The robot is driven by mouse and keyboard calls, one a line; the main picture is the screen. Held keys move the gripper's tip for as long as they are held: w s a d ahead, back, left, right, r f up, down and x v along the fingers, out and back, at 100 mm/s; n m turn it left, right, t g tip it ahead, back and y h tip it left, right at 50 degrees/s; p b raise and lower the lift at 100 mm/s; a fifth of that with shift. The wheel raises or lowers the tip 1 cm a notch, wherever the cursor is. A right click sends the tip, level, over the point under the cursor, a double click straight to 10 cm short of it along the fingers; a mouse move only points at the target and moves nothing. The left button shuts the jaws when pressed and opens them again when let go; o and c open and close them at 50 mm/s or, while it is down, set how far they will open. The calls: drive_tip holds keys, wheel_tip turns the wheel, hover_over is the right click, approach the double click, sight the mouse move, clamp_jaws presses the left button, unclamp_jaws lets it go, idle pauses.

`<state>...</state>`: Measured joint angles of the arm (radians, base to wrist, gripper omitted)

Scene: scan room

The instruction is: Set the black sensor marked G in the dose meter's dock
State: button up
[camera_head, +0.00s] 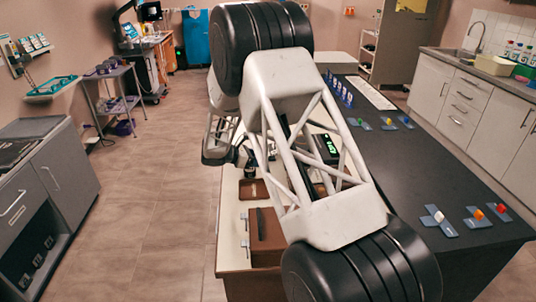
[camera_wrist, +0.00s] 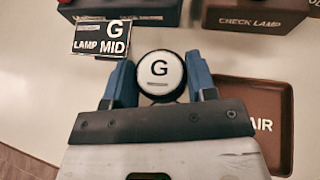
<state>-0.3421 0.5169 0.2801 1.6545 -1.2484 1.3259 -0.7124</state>
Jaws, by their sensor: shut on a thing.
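My gripper (camera_wrist: 160,63) is shut on the black sensor marked G (camera_wrist: 160,85), with one blue finger on each side of it. The sensor has a black rim and a round white face with a G, facing the wrist camera. In the head view my arm hides the sensor and most of the gripper, which is over the left, pale part of the counter. A dark device with a lit green display (camera_head: 328,146), perhaps the dose meter, stands behind my arm. I cannot make out its dock.
In the wrist view a card reading G LAMP MID (camera_wrist: 100,42) is ahead left, below a dark casing (camera_wrist: 120,12). A brown CHECK LAMP block (camera_wrist: 252,18) is ahead right. A brown tray (camera_wrist: 284,90) lies right of the gripper. A brown case (camera_head: 267,240) stands at the near counter end.

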drive_tip(key=shift+s+d+r+m+g, duration=0.1)
drive_tip(key=shift+s+d+m+g, duration=0.1)
drive_tip(key=shift+d+m+g, duration=0.15)
drive_tip(key=s+d+r+m+g+y, duration=0.2)
drive_tip(key=s+m+g+y, duration=0.25)
drive_tip(key=m+g, duration=0.4)
drive_tip(key=s+d+r+m+g+y, duration=0.2)
drive_tip(key=s+m+g+y, duration=0.1)
drive_tip(key=m+g+y, duration=0.5)
drive_tip(key=w+d+m+t+y, duration=0.2)
drive_tip(key=d+m+t+y, duration=0.2)
drive_tip(key=m+t, duration=0.3)
drive_tip(key=w+d+m+t+y, duration=0.3)
drive_tip(key=d+m+t, duration=0.4)
drive_tip(key=m, duration=0.5)
drive_tip(key=w+d+r+m+t+y, duration=0.1)
drive_tip(key=w+d+m+t+y, duration=0.2)
drive_tip(key=d+m+t+y, duration=0.2)
drive_tip(key=shift+w+d+m+t, duration=0.1)
drive_tip(key=shift+d+m+t, duration=0.1)
drive_tip(key=shift+m+t, duration=0.65)
drive_tip(key=shift+d+m+t, duration=0.15)
drive_tip(key=shift+m+t, duration=0.2)
drive_tip(key=shift+m, duration=1)
